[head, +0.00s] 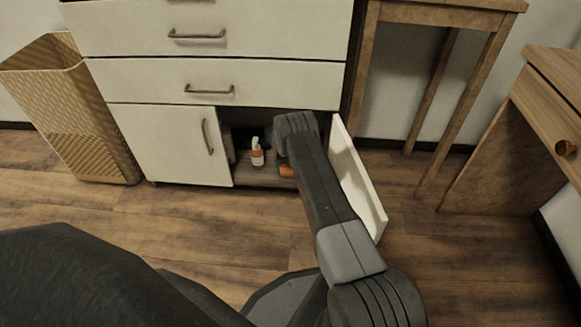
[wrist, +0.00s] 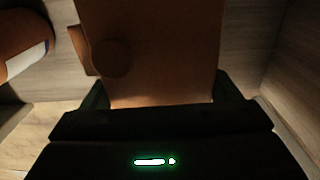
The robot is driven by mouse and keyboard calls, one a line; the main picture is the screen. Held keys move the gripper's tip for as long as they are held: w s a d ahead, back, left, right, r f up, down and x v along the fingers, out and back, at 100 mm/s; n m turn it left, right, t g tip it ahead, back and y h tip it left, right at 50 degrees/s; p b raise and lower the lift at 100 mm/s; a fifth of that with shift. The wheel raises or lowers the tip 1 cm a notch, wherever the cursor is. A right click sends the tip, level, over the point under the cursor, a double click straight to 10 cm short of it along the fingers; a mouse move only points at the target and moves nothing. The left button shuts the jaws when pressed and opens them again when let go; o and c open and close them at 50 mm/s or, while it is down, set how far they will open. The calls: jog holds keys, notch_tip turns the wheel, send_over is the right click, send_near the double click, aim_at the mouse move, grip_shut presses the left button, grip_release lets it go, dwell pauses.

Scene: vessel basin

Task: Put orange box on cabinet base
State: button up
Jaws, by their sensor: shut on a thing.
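The orange box (wrist: 160,40) fills the upper middle of the wrist view, between the two fingers of my gripper (wrist: 160,92). My gripper is shut on it. In the head view only a small orange patch of the box (head: 286,170) shows beside my arm, low inside the open cabinet. The cabinet base (head: 270,182) is the wooden floor of that compartment. My wrist covers most of the box and gripper in the head view. I cannot tell whether the box touches the base.
A white and orange bottle (head: 257,155) stands inside the cabinet, left of the box. The open cabinet door (head: 355,180) is close to the right of my arm. A wicker basket (head: 75,110) stands left, and a wooden table (head: 465,100) right. The front floor has free room.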

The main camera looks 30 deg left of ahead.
jog(key=shift+f, duration=0.55)
dwell(0.4)
jog(key=o, duration=1)
jog(key=shift+r, duration=0.1)
